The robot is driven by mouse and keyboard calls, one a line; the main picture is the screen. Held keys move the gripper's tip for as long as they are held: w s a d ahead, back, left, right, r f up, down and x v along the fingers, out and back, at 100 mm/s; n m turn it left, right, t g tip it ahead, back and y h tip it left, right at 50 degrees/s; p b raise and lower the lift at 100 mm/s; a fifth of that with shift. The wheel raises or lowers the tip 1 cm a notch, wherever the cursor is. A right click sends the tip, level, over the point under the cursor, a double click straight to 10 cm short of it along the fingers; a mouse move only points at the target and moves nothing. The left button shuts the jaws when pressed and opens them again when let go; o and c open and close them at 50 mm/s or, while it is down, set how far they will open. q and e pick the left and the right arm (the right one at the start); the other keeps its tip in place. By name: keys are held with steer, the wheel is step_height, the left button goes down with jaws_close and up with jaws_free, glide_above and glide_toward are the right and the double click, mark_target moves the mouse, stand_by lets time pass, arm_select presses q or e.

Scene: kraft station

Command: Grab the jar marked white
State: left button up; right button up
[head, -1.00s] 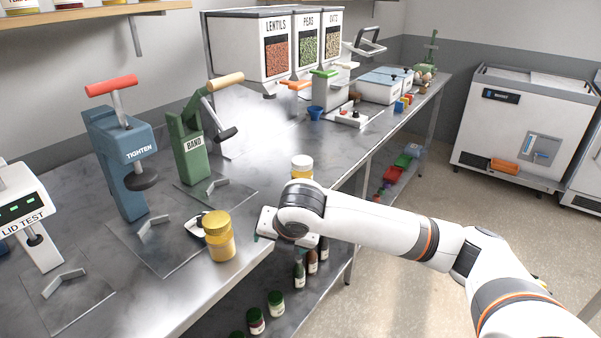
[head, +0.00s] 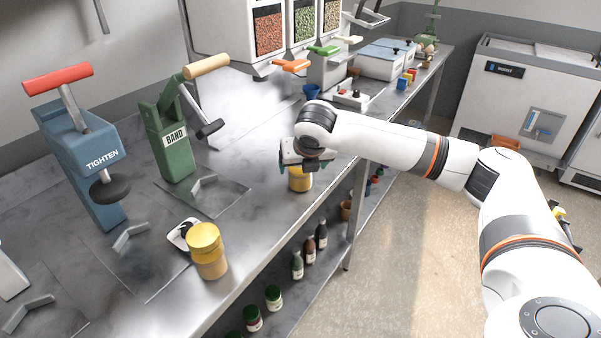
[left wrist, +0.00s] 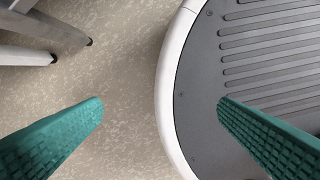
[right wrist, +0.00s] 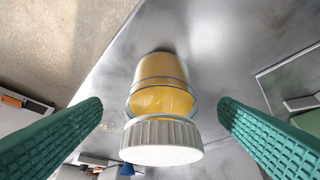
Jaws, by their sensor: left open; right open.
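A jar with a white ribbed lid (right wrist: 162,143) and yellow contents stands on the steel bench, between the spread green fingers of my right gripper (right wrist: 160,125) in the right wrist view. In the head view its yellow body (head: 300,182) shows just below my right gripper (head: 306,166), which hides its lid. The right fingers are open and apart from the jar. A second jar with a yellow lid (head: 204,238) stands closer on the bench. I cannot read a mark on either jar. My left gripper (left wrist: 160,105) is open and empty above the floor.
The blue TIGHTEN press (head: 85,165) and green BAND press (head: 172,140) stand left on the bench (head: 255,215). A small white and black item (head: 182,234) lies beside the yellow-lidded jar. Bottles and jars (head: 297,264) stand on the lower shelf. A blue cup (head: 311,91) stands farther back.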

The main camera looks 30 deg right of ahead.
mark_target(301, 170)
steer(key=x, duration=0.3)
steer(key=shift+w+f, duration=0.1)
steer(key=shift+f, duration=0.25)
steer(key=shift+w+f, duration=0.2)
steer(key=shift+f, duration=0.1)
steer(key=shift+w+d, duration=0.1)
steer(key=c, duration=1.2)
arm_select(q)
steer(key=shift+w+d+r, duration=0.1)
steer(key=shift+w+d, duration=0.2)
steer(key=shift+w, duration=0.5)
arm_select(e)
steer(key=shift+r, duration=0.1)
steer(key=shift+c, duration=0.6)
